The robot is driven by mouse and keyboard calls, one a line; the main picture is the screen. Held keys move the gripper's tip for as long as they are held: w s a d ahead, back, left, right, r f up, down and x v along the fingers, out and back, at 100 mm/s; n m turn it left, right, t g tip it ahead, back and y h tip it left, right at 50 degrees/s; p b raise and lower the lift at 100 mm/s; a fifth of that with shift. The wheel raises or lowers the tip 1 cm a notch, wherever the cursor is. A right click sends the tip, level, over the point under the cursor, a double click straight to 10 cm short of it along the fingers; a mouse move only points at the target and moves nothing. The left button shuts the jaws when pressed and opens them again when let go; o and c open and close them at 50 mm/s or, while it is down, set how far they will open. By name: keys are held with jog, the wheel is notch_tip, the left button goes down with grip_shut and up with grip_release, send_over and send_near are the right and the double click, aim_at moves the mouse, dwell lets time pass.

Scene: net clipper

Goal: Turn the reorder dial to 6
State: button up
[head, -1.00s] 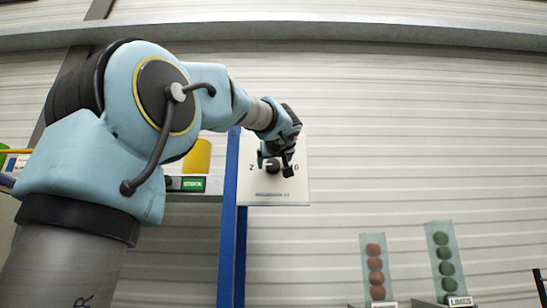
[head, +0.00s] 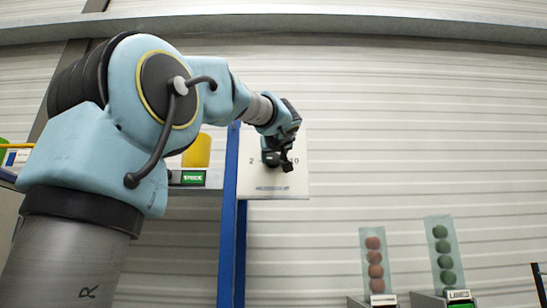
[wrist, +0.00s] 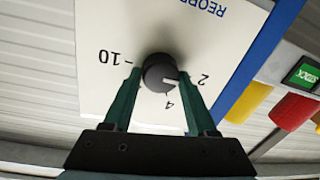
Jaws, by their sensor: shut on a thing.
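The reorder dial (wrist: 158,68) is a dark round knob with a white pointer mark, on a white panel (wrist: 100,90) that shows upside down in the wrist view. My gripper (wrist: 161,74) has its green fingers on both sides of the dial and is shut on it. The pointer appears to lie between the printed 2 and 4. A 10 shows on the other side; other numbers are hidden or out of sight. In the head view the panel (head: 255,180) is upright, and my gripper (head: 277,160) covers most of the dial.
A blue post (head: 229,210) stands along the panel's left edge. Ribbed wall lies behind.

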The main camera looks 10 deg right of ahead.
jog(key=shift+c, duration=0.9)
